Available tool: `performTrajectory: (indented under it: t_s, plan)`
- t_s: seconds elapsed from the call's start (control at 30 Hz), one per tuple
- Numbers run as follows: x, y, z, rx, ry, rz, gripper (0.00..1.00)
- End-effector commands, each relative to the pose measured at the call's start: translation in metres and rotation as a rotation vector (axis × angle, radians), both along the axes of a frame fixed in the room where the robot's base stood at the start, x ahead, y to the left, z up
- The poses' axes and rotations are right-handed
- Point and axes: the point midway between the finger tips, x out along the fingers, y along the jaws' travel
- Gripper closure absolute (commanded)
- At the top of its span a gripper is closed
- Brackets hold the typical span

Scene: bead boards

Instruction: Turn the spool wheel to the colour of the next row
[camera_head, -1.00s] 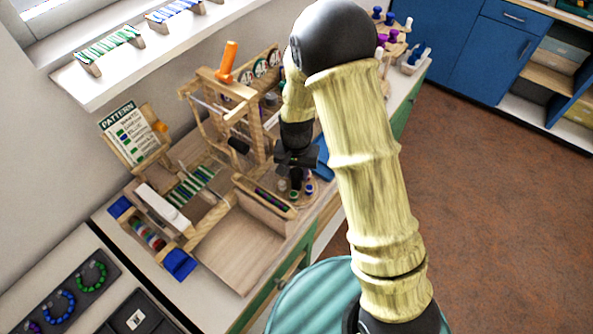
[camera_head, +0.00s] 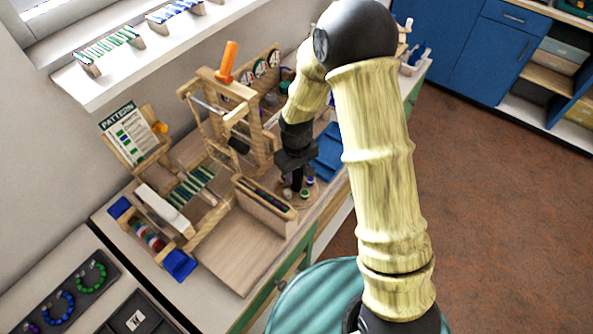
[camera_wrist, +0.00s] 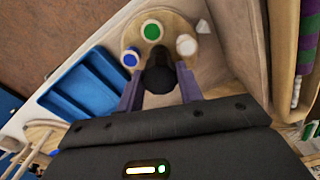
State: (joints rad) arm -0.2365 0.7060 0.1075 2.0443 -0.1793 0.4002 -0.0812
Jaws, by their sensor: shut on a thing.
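The spool wheel (camera_wrist: 165,42) is a small pale wooden disc; it also shows on the bench in the head view (camera_head: 303,204). It bears a green spool (camera_wrist: 151,31), a blue spool (camera_wrist: 130,57) and a white spool (camera_wrist: 186,45). My gripper (camera_wrist: 160,83) is shut on the dark round knob (camera_wrist: 160,74) in the wheel's middle. My gripper reaches the wheel from above in the head view (camera_head: 297,184). Part of the wheel is hidden behind the knob and fingers. The pattern card (camera_head: 130,132) stands at the left with green and blue marks.
A wooden loom frame (camera_head: 225,90) with an orange handle stands behind the wheel. A board with green rows (camera_head: 190,187) lies left of it. A blue tray (camera_head: 330,150) sits close to the right, and a narrow wooden box (camera_head: 266,205) close to the left.

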Motion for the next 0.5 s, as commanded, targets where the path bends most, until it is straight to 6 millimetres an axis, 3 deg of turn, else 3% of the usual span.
performTrajectory:
  t_s: [0.5]
  plan:
    - [0.0013, 0.0001, 0.0011, 0.001, -0.003, 0.03, 0.87]
